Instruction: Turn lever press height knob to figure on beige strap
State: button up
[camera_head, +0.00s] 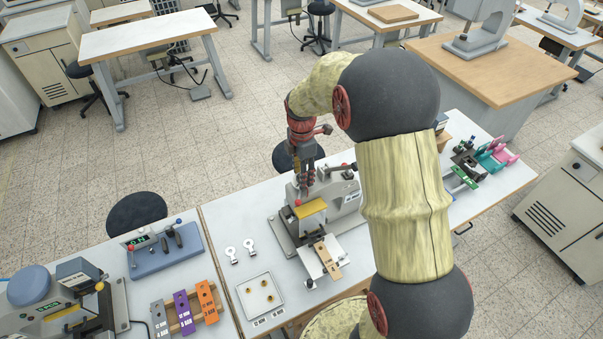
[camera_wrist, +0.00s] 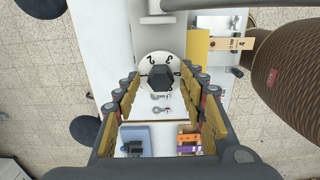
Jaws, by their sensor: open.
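The lever press (camera_head: 340,200) stands on the white table under my gripper. Its height knob (camera_wrist: 161,77) is a black hexagonal grip on a round white dial (camera_wrist: 147,68) with dark figures; two show near its far edge, and others are hidden or too small to read. My gripper (camera_head: 306,178) is open above the press, and in the wrist view the knob appears between its fingers. I cannot tell whether they touch it. The beige strap (camera_head: 328,261) lies on the press's front plate. In the wrist view the strap (camera_wrist: 233,43) bears a figure that looks like 4.
A white tray (camera_head: 260,296) with small brass pieces and two metal tags (camera_head: 240,251) lie left of the press. Grey, purple and orange straps (camera_head: 183,310) lie on a wooden rack. A blue-grey tool stand (camera_head: 165,252) and another machine (camera_head: 55,305) stand farther left. Coloured fixtures (camera_head: 480,160) stand right.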

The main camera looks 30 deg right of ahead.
notch_tip(320, 180, up, 12)
dwell(0.6)
dwell(0.5)
jog(key=s+a+f+m+t+b, duration=0.2)
jog(key=s+a+m+b, duration=0.1)
jog(key=s+m+b, duration=0.3)
jog(key=s+a+f+m+t+b, duration=0.1)
jog(key=s+a+f+m+b, duration=0.2)
jog(key=s+m+b, duration=0.3)
jog(key=s+a+f+m+t+b, duration=0.2)
jog(key=s+a+m+b, duration=0.2)
jog(key=s, duration=0.9)
jog(key=shift+s+a+f+m+t+b, duration=0.25)
jog(key=shift+s+f+m+t+b, duration=0.1)
jog(key=shift+m+b, duration=0.7)
